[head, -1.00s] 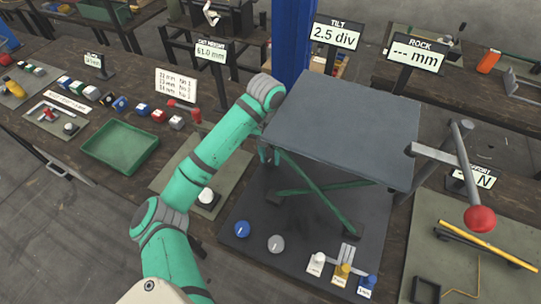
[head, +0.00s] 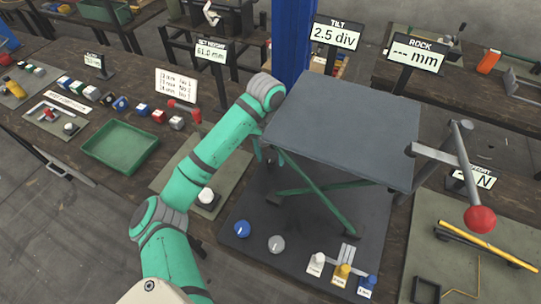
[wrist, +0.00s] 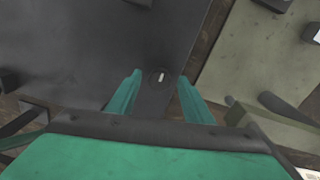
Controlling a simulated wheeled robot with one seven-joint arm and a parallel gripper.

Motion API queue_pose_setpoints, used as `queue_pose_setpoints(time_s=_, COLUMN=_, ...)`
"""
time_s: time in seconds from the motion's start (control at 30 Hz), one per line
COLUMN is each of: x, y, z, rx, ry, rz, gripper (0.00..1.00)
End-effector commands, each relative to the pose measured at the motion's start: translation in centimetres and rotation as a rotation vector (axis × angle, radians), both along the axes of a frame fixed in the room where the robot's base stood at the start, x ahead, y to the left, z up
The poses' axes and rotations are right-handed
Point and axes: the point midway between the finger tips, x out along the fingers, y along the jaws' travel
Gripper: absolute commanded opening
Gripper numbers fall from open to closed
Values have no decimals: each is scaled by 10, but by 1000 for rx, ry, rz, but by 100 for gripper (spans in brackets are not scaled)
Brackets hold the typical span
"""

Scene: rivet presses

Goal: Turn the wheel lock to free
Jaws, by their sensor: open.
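In the wrist view my gripper (wrist: 159,78) is open, its two green fingers apart and nothing held between them. Between and just beyond the fingertips is a small dark round knob (wrist: 159,77) with a short white mark, set in a dark plate (wrist: 85,50). It carries no readable label, so I cannot confirm that it is the wheel lock. In the head view the lift table's top (head: 345,125) and my arm hide my gripper. A blue knob (head: 242,229) and a grey knob (head: 276,244) sit on the dark base at its front left.
White, yellow and blue small levers (head: 342,272) stand at the base's front. A lever with a red ball (head: 480,219) juts out at the right. The tilt display (head: 334,34) reads 2.5 div. A green tray (head: 120,147) lies left of my arm.

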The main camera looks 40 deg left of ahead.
Motion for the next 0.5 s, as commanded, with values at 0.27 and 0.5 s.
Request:
queue_pose_setpoints(time_s=0.27, x=0, y=3, z=34, rx=5, ry=-1, rz=0, gripper=46)
queue_pose_setpoints(time_s=0.5, x=-1, y=3, z=64, rx=3, ry=-2, rz=1, gripper=46)
